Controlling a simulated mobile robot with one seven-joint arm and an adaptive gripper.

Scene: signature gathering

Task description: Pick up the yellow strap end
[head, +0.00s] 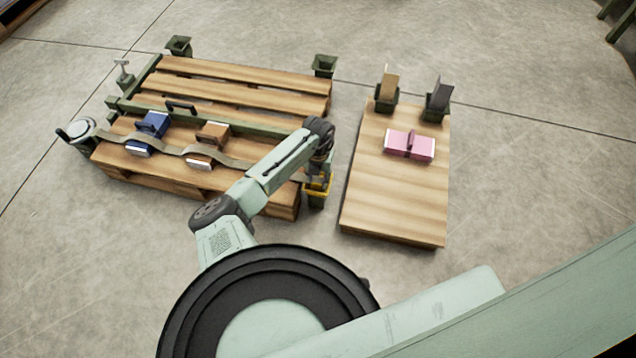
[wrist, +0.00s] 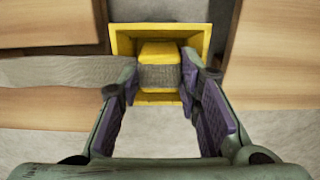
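The yellow strap end (wrist: 158,53) is a small yellow block with grey webbing around its lower part. It sits in a yellow-rimmed holder (wrist: 122,42) in the wrist view. The grey strap (wrist: 60,72) runs from it to the left. My gripper (wrist: 158,78) is open, with one purple-padded finger on each side of the strap end; I cannot tell whether either touches it. In the head view, the yellow holder (head: 318,190) shows at the pallet's right corner below my gripper (head: 318,175), and the strap end cannot be made out clearly there.
The strap crosses a blue book bundle (head: 152,126) and a brown one (head: 212,137) on the slatted pallet (head: 240,92). A wooden platform (head: 395,205) to the right holds a pink bundle (head: 410,146) and two green holders. A gap of bare floor separates pallet and platform.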

